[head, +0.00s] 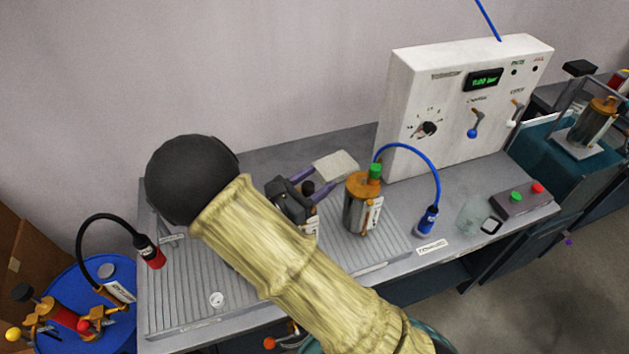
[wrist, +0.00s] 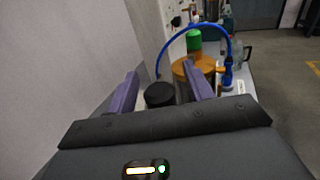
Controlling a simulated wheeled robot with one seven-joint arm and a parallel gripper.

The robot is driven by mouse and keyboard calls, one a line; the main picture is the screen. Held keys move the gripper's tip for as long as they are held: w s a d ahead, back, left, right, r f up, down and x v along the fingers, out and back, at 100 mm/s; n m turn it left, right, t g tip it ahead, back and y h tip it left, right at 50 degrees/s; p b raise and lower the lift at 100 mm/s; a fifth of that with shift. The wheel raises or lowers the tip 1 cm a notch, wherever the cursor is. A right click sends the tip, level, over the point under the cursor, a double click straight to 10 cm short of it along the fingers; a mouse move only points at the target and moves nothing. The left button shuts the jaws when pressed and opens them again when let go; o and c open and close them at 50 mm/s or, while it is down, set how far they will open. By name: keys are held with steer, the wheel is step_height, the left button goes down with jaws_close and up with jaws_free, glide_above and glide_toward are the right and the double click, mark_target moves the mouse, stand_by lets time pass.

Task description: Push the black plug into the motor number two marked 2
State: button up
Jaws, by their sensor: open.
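A black round plug (wrist: 160,94) shows between my gripper's fingers in the wrist view. In the head view, a small black cylinder (head: 308,187) beside my gripper looks like the same plug. My gripper (head: 320,178) has purple fingers spread apart; they also show in the wrist view (wrist: 164,88). I cannot tell whether they touch the plug. A brass-topped motor (head: 357,208) with a green plug (head: 375,172) stands upright to the right of the gripper. A white label (head: 310,227) shows below the gripper, on something mostly hidden. I cannot read a number 2 on either.
A blue hose (head: 425,158) arcs from near the green plug to a blue fitting (head: 428,220). A white control panel (head: 450,100) stands behind. A black hose (head: 95,217) with a red-ended fitting (head: 152,252) is at left.

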steer(key=b+v, duration=0.2)
steer(key=v, duration=1.5)
steer(key=shift+a, duration=0.2)
stand_by(0.8)
steer(key=s+d+m+g+y+p, duration=0.25)
steer(key=d+m+g+y, duration=0.35)
steer(key=d+m+g, duration=0.9)
steer(key=d+r+m+t+y+p, duration=0.2)
steer(key=d+r+m+t+y, duration=0.3)
steer(key=d+m+y, duration=0.3)
steer(key=d+m+t, duration=0.1)
steer(key=d+m, duration=0.1)
steer(key=shift+s+d+m, duration=0.2)
steer(key=shift+d+m, duration=0.15)
steer(key=shift+m, duration=0.05)
stand_by(0.6)
